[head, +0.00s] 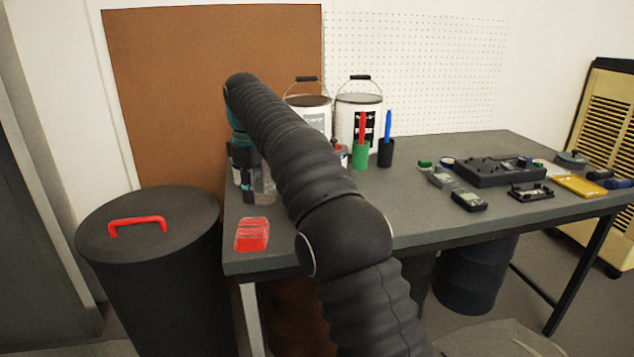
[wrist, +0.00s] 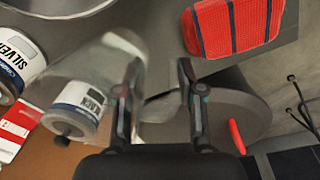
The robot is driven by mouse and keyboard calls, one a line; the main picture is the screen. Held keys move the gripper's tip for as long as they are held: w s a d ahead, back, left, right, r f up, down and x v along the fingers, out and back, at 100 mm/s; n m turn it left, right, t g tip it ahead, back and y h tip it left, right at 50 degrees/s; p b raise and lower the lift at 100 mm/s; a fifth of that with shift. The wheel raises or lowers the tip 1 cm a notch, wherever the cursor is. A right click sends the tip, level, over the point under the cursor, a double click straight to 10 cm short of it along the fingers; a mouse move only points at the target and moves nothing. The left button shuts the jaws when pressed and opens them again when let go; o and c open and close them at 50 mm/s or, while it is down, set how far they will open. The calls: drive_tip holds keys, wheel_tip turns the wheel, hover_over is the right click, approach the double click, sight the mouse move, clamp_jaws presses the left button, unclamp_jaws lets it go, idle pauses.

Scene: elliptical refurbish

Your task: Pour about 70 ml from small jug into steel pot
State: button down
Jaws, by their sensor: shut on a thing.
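My gripper (wrist: 158,75) is shut on the small jug (wrist: 104,58), a clear see-through vessel lying mostly left of the fingers in the wrist view. In the head view the gripper (head: 247,168) hangs over the table's left end, partly behind my arm, and the jug (head: 264,186) shows faintly beside it. Its liquid level and exact tilt cannot be told. A grey metal rim at the top left of the wrist view looks like the steel pot (wrist: 72,14). It is cut off by the frame and apart from the fingers. In the head view the pot is hidden.
A red block-like item (head: 252,234) lies on the table (head: 440,208) near its left edge. A lidded bin (head: 150,215) stands left of the table. Paint cans (head: 358,118) and holders with red and blue tools (head: 361,150) stand at the back. Electronics (head: 488,170) occupy the right.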

sight(258, 175)
drive_tip(key=shift+s+d+r+y, duration=0.15)
drive_tip(key=shift+d+r+y, duration=0.15)
drive_tip(key=shift+y, duration=0.2)
drive_tip(key=shift+d+r+y, duration=0.2)
drive_tip(key=shift+r+y, duration=0.1)
drive_tip(key=r+y, duration=0.1)
drive_tip(key=d+r+y, duration=0.1)
drive_tip(key=r, duration=0.1)
drive_tip(key=d+r+t+y, duration=0.1)
drive_tip(key=r, duration=0.1)
drive_tip(key=shift+s+r, duration=0.2)
drive_tip(key=shift+s, duration=0.05)
drive_tip(key=shift+s+d+r+t+y, duration=0.15)
drive_tip(key=shift+d+r+y, duration=0.15)
drive_tip(key=shift+y, duration=0.15)
drive_tip(key=shift+d+r+t+y, duration=0.15)
drive_tip(key=shift+d+y, duration=0.15)
drive_tip(key=shift+y, duration=0.15)
drive_tip(key=y+b, duration=0.1)
drive_tip(key=b, duration=0.1)
drive_tip(key=f+t+y+b, duration=0.1)
drive_tip(key=y+b, duration=0.1)
drive_tip(key=b, duration=0.1)
drive_tip(key=shift+d+f+b, duration=0.2)
drive_tip(key=shift+b, duration=0.15)
drive_tip(key=shift+r+y+b, duration=0.3)
drive_tip(key=shift+y+b, duration=0.2)
drive_tip(key=shift+y, duration=0.1)
